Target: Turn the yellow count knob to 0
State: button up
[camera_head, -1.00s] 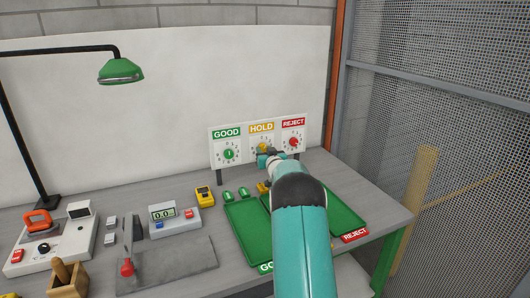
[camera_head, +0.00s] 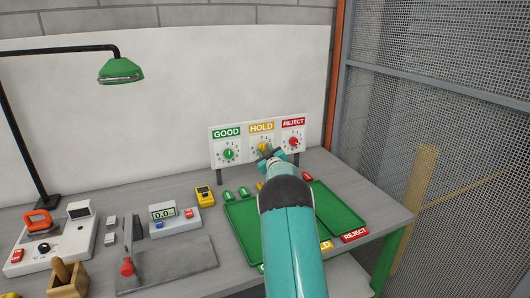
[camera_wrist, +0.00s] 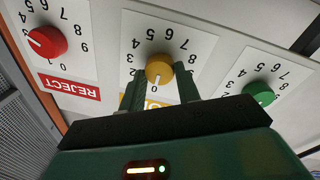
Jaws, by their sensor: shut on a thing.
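The yellow count knob (camera_head: 262,147) is on the middle HOLD panel of the white board. In the wrist view, which is upside down, the yellow knob (camera_wrist: 159,66) sits between the two fingers of my gripper (camera_wrist: 160,84). The gripper is shut on it, with the fingers at its sides. A pale mark on the knob points toward the lower edge of its dial in that view. The lower digits are partly hidden by the fingers, so the exact reading is unclear. In the head view my gripper (camera_head: 267,153) is at the HOLD dial, tilted diagonally.
The green GOOD knob (camera_head: 228,154) and red REJECT knob (camera_head: 293,142) flank the yellow one. Green trays (camera_head: 335,207) lie below my arm. A scale (camera_head: 175,220), yellow meter (camera_head: 204,196) and lamp (camera_head: 120,70) stand to the left.

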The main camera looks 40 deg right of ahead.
dwell(0.4)
jog(key=o, duration=1)
jog(key=shift+c, duration=0.2)
jog(key=shift+s, duration=0.1)
jog(key=v, duration=1.3)
jog(key=shift+s+a, duration=0.2)
jog(key=shift+s, duration=0.1)
